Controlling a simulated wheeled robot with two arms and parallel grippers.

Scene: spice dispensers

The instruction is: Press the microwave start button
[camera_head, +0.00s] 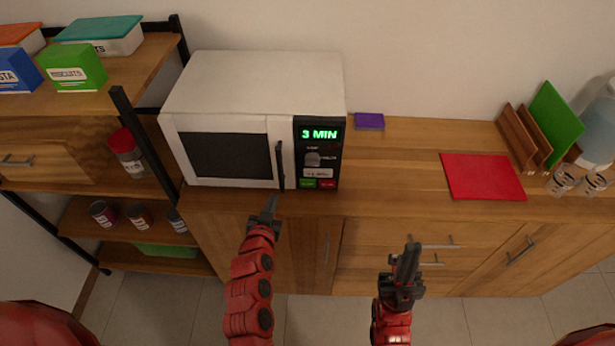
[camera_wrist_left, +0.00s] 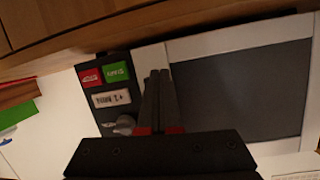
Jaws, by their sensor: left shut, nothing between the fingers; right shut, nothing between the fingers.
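The white microwave (camera_head: 255,85) stands on the wooden counter with its door closed and its display (camera_head: 319,134) lit green with "3 MIN". At the bottom of its black panel are a green button (camera_head: 309,184) and a red button (camera_head: 328,184). In the left wrist view the green button (camera_wrist_left: 117,73) and red button (camera_wrist_left: 91,76) show upside down, above and left of my fingers. My left gripper (camera_head: 270,202) is shut and empty, in front of the microwave, below and left of the green button. My right gripper (camera_head: 408,254) is shut and empty, in front of the drawers.
The dark door handle (camera_head: 280,165) is just above my left fingertips. A purple box (camera_head: 369,121) and a red mat (camera_head: 482,177) lie on the counter to the right. A shelf (camera_head: 150,65) with boxes and jars stands at left.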

